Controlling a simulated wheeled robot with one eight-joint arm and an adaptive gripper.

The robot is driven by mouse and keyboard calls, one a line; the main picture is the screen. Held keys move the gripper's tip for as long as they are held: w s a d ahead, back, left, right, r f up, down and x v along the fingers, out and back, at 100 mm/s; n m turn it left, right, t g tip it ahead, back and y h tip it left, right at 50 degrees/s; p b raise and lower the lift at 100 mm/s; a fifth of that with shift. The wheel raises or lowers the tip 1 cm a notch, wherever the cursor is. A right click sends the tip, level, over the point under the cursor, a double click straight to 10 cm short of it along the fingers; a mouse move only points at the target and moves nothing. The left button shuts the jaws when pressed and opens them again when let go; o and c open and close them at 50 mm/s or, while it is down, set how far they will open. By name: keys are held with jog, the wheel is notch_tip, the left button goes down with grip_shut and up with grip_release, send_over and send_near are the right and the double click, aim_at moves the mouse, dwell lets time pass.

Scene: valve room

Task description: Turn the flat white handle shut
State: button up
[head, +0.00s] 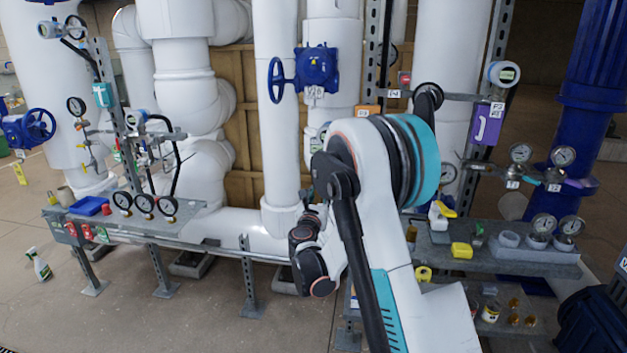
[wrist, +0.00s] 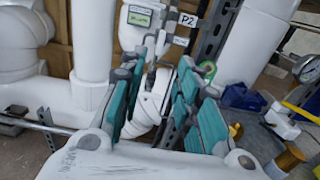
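My gripper (wrist: 170,62) is open in the wrist view, with its teal-padded fingers spread apart. Between them show a small grey fitting (wrist: 151,80) and white rounded pipework behind; no clear grip on anything shows. I cannot pick out the flat white handle for certain in either view; the fingers and my arm cover part of this area. In the head view my wrist is at the middle, before the pipes, and the fingers are hidden.
A shelf (head: 455,262) with gauges and a yellow block (head: 461,250) stands right of my arm. A left bench (head: 185,218) carries several gauges and a blue tray (head: 89,205). A blue valve handwheel (head: 277,80) sits above.

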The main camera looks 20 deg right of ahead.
jog(key=b+x, duration=0.3)
jog(key=x, duration=1)
jog(key=shift+d, duration=0.25)
jog(key=shift+w, duration=0.15)
grip_shut()
